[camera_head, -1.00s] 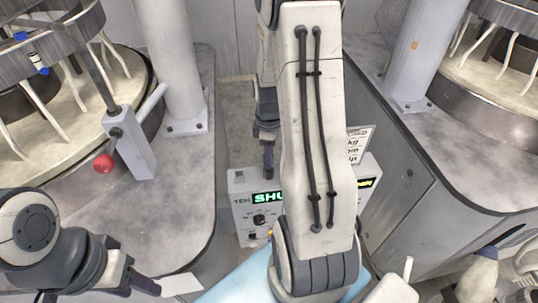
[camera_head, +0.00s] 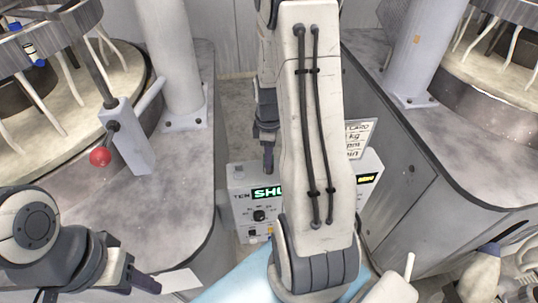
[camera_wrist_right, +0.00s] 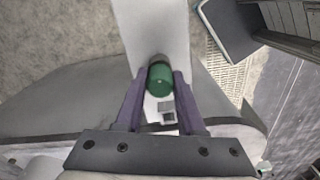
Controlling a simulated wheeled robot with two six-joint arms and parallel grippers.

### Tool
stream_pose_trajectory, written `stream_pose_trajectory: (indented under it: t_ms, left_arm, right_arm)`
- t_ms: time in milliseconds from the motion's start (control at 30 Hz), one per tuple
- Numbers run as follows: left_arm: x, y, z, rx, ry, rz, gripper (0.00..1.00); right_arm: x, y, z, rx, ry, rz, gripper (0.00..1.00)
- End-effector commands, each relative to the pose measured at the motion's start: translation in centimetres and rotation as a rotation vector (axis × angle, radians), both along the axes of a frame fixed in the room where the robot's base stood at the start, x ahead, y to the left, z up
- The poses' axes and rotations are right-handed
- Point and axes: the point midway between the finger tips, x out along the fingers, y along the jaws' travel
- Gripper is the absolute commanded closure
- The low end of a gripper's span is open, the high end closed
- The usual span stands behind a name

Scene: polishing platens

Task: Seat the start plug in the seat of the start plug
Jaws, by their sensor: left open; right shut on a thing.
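The start plug is a green cylinder (camera_wrist_right: 160,78) held between the two purple fingers of my right gripper (camera_wrist_right: 156,92) in the right wrist view. A pale, narrow surface lies beyond it. In the head view my right gripper (camera_head: 268,158) points down just above the back of the pale control box (camera_head: 243,212); the plug cannot be made out there. The seat of the start plug cannot be made out in either view. My left gripper (camera_head: 146,288) is open and empty at the lower left, away from the box.
My right arm's pale link covers the middle of the control box. A printed card (camera_head: 358,138) stands behind it. Grey machine benches flank it, with a red ball knob (camera_head: 100,157) at left. A light blue surface (camera_head: 238,283) lies in front.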

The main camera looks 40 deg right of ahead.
Motion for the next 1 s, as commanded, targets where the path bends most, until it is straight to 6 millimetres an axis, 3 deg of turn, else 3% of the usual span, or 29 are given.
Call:
stream_pose_trajectory:
  t_ms: [200,233,300,667,767,1000]
  left_arm:
    - [0.0,0.0,-0.5,0.000,0.000,0.000,0.50]
    - [0.0,0.0,-0.4,0.000,0.000,0.000,0.50]
    - [0.0,0.0,-0.3,0.000,0.000,0.000,0.50]
    - [0.0,0.0,-0.4,0.000,0.000,-0.001,0.50]
    - [0.0,0.0,-0.6,0.000,0.000,-0.001,0.50]
    - [0.0,0.0,-1.3,0.000,0.000,-0.001,0.50]
  right_arm:
    - [0.0,0.0,-0.6,0.000,0.000,0.000,1.00]
    - [0.0,0.0,-0.5,-0.001,-0.001,0.000,0.51]
    - [0.0,0.0,-0.5,-0.001,-0.001,0.000,0.27]
    - [0.0,0.0,-0.2,-0.001,-0.002,0.000,0.27]
    - [0.1,-0.1,0.9,-0.002,-0.005,0.000,0.27]
    - [0.2,-0.1,5.6,-0.004,-0.008,0.000,0.27]
